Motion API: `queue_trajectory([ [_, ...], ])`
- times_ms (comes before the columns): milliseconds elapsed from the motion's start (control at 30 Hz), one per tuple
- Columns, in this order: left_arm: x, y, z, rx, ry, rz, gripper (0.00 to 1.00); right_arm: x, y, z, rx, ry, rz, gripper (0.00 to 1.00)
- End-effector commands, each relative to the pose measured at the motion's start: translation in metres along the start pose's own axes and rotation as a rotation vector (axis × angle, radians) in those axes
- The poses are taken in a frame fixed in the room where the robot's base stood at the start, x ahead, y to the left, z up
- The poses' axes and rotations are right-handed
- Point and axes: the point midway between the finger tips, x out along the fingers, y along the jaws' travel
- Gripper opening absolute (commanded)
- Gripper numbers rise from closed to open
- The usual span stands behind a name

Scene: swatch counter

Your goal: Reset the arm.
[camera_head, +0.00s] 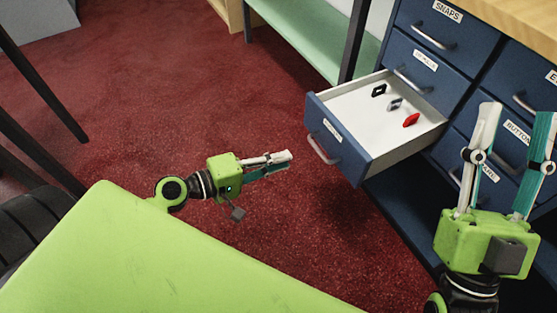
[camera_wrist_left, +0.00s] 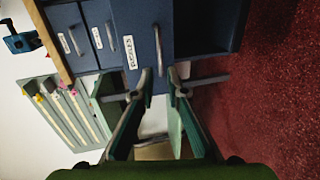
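My left gripper (camera_head: 286,160) is in the air over the red floor, to the left of the pulled-out drawer and apart from it, with its fingers towards the drawer. In the left wrist view its fingertips (camera_wrist_left: 160,78) stand a little apart with nothing between them. My right gripper (camera_head: 512,112) is at the lower right, fingers pointing up and spread wide, empty, in front of the blue cabinet.
The blue drawer (camera_head: 336,144) stands open, holding a black (camera_head: 378,90), a grey (camera_head: 394,104) and a red piece (camera_head: 411,120). Its front also shows in the left wrist view (camera_wrist_left: 140,25). Shut labelled drawers (camera_head: 440,32) surround it. Red carpet (camera_head: 240,90) is clear to the left.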

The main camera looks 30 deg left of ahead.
Motion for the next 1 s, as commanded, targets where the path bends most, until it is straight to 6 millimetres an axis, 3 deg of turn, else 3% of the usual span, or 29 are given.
queue_trajectory([
  [533,-0.001,0.000,0.000,0.001,0.000,-0.001,0.14,0.000,0.000,0.000,0.000,-0.001,0.000,0.40],
  [633,-0.001,-0.004,-0.005,0.011,0.015,-0.024,0.14,0.003,0.000,0.012,-0.001,-0.039,0.001,0.40],
  [733,-0.004,-0.022,-0.017,0.041,0.053,-0.093,0.14,0.004,0.002,0.048,-0.004,-0.145,0.002,0.40],
  [833,-0.011,-0.055,-0.030,0.094,0.101,-0.209,0.14,-0.007,0.004,0.104,-0.009,-0.319,0.005,0.40],
  [1000,-0.035,-0.124,-0.037,0.216,0.135,-0.446,0.14,-0.063,0.010,0.202,-0.016,-0.656,0.013,0.40],
])
